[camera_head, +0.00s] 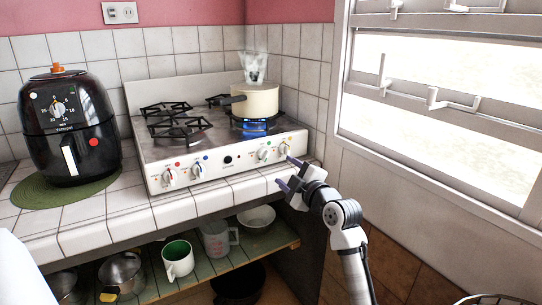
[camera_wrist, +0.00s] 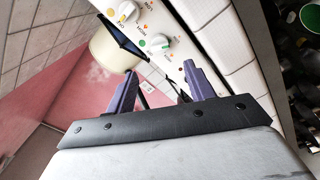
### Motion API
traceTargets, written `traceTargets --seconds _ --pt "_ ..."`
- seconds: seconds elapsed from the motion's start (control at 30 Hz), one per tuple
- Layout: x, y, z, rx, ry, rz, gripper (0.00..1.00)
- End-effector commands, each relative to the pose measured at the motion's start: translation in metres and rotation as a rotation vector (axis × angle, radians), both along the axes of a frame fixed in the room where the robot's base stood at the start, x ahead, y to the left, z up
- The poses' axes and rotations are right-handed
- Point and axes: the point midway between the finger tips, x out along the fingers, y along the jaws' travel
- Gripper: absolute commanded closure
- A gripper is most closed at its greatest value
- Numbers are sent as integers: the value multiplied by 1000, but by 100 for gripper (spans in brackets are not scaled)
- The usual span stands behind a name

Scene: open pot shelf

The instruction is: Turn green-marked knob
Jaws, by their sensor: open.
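The green-marked knob (camera_head: 262,154) is a white knob on the right half of the stove's front panel, left of the yellow-marked knob (camera_head: 284,149). In the wrist view my gripper (camera_wrist: 159,72) is also open, apart from the knob.
A cream pot (camera_head: 258,100) steams over a lit blue burner flame (camera_head: 255,126) on the stove (camera_head: 200,145). Red-marked (camera_head: 169,177) and blue-marked (camera_head: 197,170) knobs sit to the left. An air fryer (camera_head: 70,125) stands left. A window wall (camera_head: 440,105) bounds the right.

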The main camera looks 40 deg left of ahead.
Motion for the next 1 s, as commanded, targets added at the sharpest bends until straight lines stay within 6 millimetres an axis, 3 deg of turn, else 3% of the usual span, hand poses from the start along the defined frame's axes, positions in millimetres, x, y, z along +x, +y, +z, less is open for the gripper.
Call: traceTargets --seconds 0.3,0.5,0.97,1.0 --pt "26 65 3 -1 1 2 47" --pt "37 91 2 1 1 1 47" --pt "42 101 0 1 0 0 47" --pt "42 101 0 1 0 0 52"
